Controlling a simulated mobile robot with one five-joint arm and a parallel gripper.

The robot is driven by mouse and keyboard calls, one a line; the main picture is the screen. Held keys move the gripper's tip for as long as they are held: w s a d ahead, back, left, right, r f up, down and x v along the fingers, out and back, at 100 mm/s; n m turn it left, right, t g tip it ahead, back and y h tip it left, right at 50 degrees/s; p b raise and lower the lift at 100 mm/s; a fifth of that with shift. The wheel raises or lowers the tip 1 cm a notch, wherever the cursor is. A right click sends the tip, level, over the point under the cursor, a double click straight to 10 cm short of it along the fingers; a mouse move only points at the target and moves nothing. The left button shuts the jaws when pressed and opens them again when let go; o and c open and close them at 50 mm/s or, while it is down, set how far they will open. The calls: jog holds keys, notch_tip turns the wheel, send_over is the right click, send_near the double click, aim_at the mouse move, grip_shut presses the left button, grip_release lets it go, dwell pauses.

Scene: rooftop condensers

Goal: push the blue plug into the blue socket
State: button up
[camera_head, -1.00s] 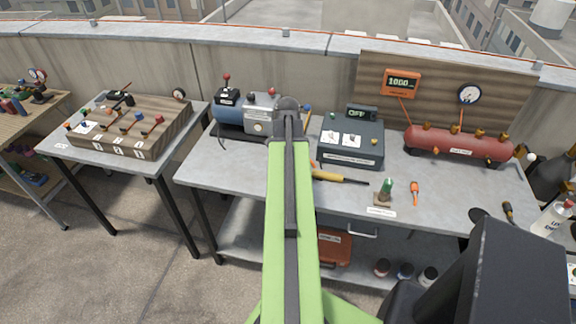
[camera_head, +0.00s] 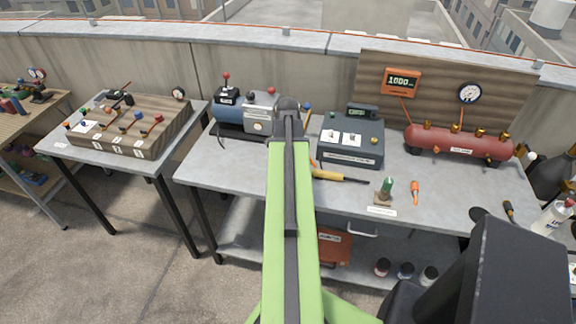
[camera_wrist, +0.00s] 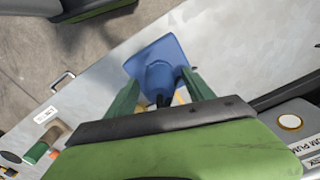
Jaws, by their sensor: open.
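In the wrist view a blue piece (camera_wrist: 157,62) with a square plate and a rounded body stands at the bench, its dark end towards me. I cannot tell whether it is the blue plug, the blue socket or both together. My gripper (camera_wrist: 160,82) is open, with one dark green finger on each side of the rounded body. Whether the fingers touch it is unclear. In the head view my own arm hides the gripper and this blue piece.
The grey bench (camera_head: 235,173) carries a pump (camera_head: 245,115), a control box (camera_head: 350,143), a red tank (camera_head: 460,143), a yellow-handled tool (camera_head: 330,176), a green-topped piece (camera_head: 387,186) and an orange screwdriver (camera_head: 415,190). The bench's front left is clear.

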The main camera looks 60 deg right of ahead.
jog(key=shift+r, duration=0.15)
notch_tip(320, 180, up, 17)
jog(key=p, duration=1.7)
